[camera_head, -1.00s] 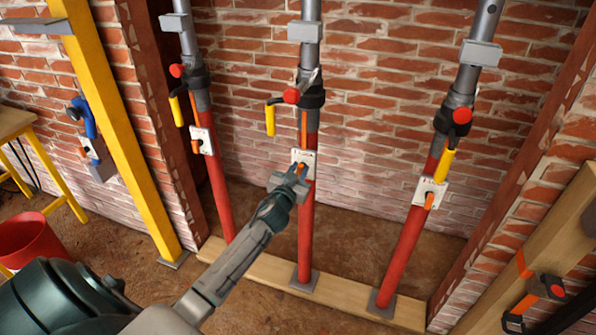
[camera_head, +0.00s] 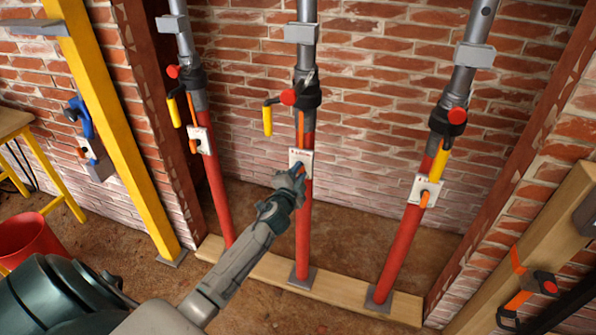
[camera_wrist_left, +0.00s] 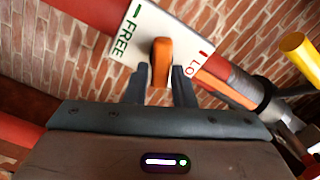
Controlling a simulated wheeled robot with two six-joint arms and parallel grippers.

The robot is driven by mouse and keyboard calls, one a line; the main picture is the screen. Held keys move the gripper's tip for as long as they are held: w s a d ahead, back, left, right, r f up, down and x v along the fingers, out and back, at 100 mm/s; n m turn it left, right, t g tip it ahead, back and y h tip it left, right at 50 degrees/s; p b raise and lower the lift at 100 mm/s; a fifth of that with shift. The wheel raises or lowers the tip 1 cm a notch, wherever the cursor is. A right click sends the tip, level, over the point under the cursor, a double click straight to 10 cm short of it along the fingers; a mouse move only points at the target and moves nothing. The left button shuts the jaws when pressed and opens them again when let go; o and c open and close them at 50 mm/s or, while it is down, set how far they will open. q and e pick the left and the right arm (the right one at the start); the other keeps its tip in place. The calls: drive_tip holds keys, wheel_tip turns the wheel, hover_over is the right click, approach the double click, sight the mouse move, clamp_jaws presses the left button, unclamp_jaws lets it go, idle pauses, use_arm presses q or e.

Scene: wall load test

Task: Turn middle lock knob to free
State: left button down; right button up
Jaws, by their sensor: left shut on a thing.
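Three red and grey props stand in front of a brick wall, each with a white plate and an orange lock knob. My left gripper (camera_head: 297,170) is at the middle prop's plate (camera_head: 301,155), which also shows in the left wrist view (camera_wrist_left: 143,18). In that view the gripper (camera_wrist_left: 160,75) is shut on the middle orange knob (camera_wrist_left: 161,62), one finger on each side. The knob lies between the green-marked word FREE on the left and the red-marked, partly hidden LOCK side on the right. My right gripper is not in view.
The left prop's knob (camera_head: 193,146) and right prop's knob (camera_head: 424,199) stand either side. A yellow crank handle (camera_head: 267,120) juts out above the middle plate. A wooden sill (camera_head: 340,285) runs under the props. A yellow post (camera_head: 110,130) and red bucket (camera_head: 28,240) are left.

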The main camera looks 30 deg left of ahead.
use_arm(q)
drive_tip(key=m, duration=0.2)
drive_tip(key=shift+d+f+m, duration=0.1)
drive_tip(key=shift+f+m, duration=0.1)
drive_tip(key=shift+m, duration=0.1)
drive_tip(key=shift+f+m+p, duration=0.15)
drive_tip(key=shift+m+p, duration=0.25)
drive_tip(key=shift+m, duration=0.8)
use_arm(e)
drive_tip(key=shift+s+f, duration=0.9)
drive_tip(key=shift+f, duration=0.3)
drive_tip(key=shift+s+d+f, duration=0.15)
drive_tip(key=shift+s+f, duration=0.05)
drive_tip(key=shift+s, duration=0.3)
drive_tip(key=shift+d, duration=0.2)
use_arm(q)
drive_tip(key=c, duration=1.4)
unclamp_jaws()
drive_tip(key=shift+o, duration=0.2)
